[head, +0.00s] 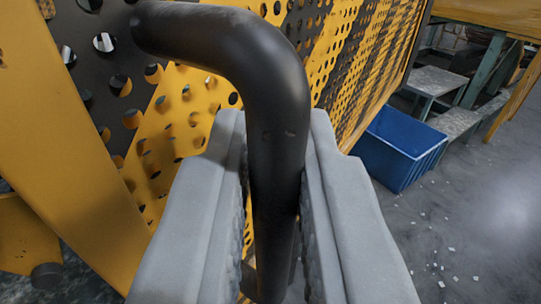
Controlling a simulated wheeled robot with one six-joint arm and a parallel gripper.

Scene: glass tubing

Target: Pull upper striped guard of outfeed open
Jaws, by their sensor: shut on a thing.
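The striped guard (185,115) is a yellow and black perforated panel. It fills the upper left and middle of the head view and runs away to the upper right. A thick black bent handle (240,50) stands out from the panel, curving from its upper left end down towards the bottom of the view. My gripper (275,185) has grey fingers on both sides of the handle's straight part and is shut on it. The handle's lower end is partly hidden between the fingers.
A yellow frame post (65,140) runs down the left side. A blue bin (400,145) stands on the grey floor (480,220) at the right, with small white scraps nearby. Benches or steps (435,80) stand behind it. The floor at lower right is mostly free.

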